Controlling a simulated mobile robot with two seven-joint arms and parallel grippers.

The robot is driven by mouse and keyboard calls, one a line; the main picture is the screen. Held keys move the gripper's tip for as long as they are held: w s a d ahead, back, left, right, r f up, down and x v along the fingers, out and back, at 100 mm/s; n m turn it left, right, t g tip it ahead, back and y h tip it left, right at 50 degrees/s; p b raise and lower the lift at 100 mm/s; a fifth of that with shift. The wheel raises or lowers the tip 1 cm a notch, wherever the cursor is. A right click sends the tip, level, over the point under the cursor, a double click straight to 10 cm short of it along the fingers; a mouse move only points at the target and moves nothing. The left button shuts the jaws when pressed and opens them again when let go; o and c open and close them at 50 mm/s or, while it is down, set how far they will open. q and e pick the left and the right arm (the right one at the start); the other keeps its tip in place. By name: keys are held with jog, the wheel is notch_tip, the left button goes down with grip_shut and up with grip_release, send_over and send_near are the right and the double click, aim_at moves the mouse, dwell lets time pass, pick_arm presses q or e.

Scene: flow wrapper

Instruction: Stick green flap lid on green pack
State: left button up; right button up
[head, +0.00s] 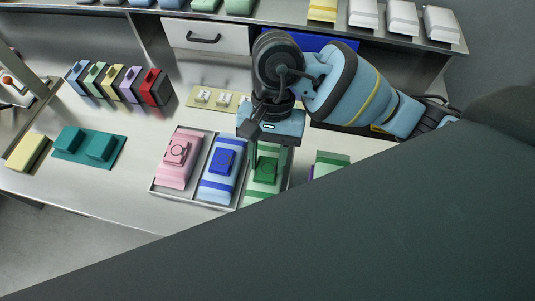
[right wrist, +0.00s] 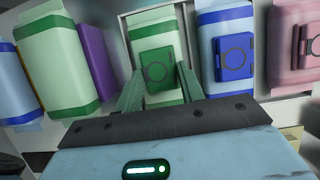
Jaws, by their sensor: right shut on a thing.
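The green pack (head: 256,200) lies in the right-hand compartment of a metal tray (head: 243,190); its pale body (right wrist: 150,22) also shows in the right wrist view. The green flap lid (head: 266,168), a dark green piece with a ring mark, is over the middle of that pack. My right gripper (head: 268,157) points down above the pack and is shut on the lid. In the right wrist view the lid (right wrist: 157,66) sits between the fingertips (right wrist: 157,75). I cannot tell whether it touches the pack. My left gripper is not in view.
A blue pack (head: 218,185) and a pink pack (head: 170,178), each with a lid on top, share the tray. Another green pack (head: 332,158) stands right of the tray. Several coloured boxes (head: 152,88) and a teal mat (head: 70,148) are at left.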

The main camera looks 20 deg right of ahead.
jog(key=shift+f, duration=0.2)
jog(key=o, duration=1)
jog(key=v, duration=0.8)
